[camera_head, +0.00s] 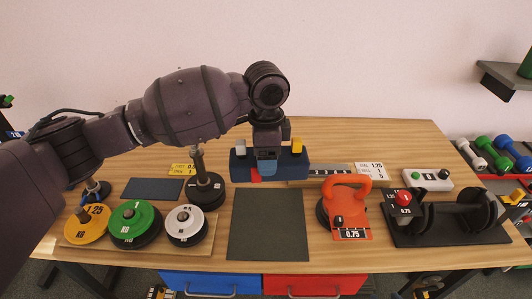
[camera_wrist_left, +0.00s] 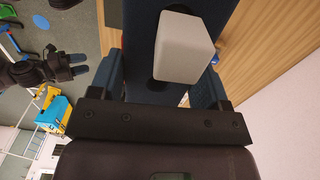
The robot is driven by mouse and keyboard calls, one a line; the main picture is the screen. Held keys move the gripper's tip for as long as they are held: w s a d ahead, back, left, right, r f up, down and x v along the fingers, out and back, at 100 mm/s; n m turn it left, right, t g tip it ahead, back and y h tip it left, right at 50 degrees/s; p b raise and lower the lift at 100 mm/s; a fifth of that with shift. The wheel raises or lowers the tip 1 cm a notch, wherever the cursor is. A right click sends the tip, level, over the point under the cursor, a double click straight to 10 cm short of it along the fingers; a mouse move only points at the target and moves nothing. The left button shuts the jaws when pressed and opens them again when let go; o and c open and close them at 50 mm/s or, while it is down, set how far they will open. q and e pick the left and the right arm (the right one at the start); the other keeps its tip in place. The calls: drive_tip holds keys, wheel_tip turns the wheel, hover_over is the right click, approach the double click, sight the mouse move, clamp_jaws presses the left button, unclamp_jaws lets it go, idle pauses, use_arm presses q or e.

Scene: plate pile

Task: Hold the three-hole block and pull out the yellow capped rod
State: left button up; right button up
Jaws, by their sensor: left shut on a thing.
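The dark blue three-hole block (camera_head: 239,168) stands near the table's back edge. A yellow cap (camera_head: 296,147) stands at its right end, and a paler cap (camera_head: 240,147) at its left end. My left gripper (camera_head: 266,160) comes down over the block's middle and is shut on it, one blue finger on the front face. In the left wrist view a grey-white cap (camera_wrist_left: 183,46) sits on the block (camera_wrist_left: 142,30) between the fingers (camera_wrist_left: 157,85). The block's middle is hidden in the head view. A dark gripper, seemingly my right one (camera_wrist_left: 78,64), shows small in the wrist view, away from the block.
A dark mat (camera_head: 268,225) lies in front of the block. Weight plates lie on a wooden board (camera_head: 75,245) at left, beside a black plate post (camera_head: 203,190).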

use_arm(q)
drive_tip(key=f+b, duration=0.1)
drive_tip(key=f, duration=0.4)
drive_tip(key=f+b, duration=0.2)
drive_tip(key=f, duration=0.3)
drive_tip(key=f+b, duration=0.2)
drive_tip(key=f, duration=0.4)
drive_tip(key=shift+s+a, duration=0.2)
drive_tip(key=shift+a, duration=0.15)
drive_tip(key=shift+w+d+f, duration=0.1)
drive_tip(key=shift+d+f, duration=0.05)
drive_tip(key=shift+f, duration=0.05)
drive_tip(key=shift+w+d+f, duration=0.1)
drive_tip(key=shift+w+d, duration=0.05)
drive_tip(key=shift+d, duration=0.1)
drive_tip(key=shift+f, duration=0.15)
drive_tip(key=shift+f+b, duration=0.55)
drive_tip(key=shift+f, duration=0.2)
drive_tip(key=shift+f+b, duration=0.3)
drive_tip(key=shift+f, duration=0.05)
use_arm(e)
wheel_tip(320, 180, down, 9)
drive_tip(key=s, duration=0.1)
drive_tip(key=shift+g, duration=0.4)
drive_tip(key=shift+s+r, duration=0.1)
drive_tip(key=shift+s, duration=0.05)
use_arm(q)
drive_tip(key=shift+f, duration=0.2)
use_arm(e)
drive_tip(key=shift+o, duration=0.4)
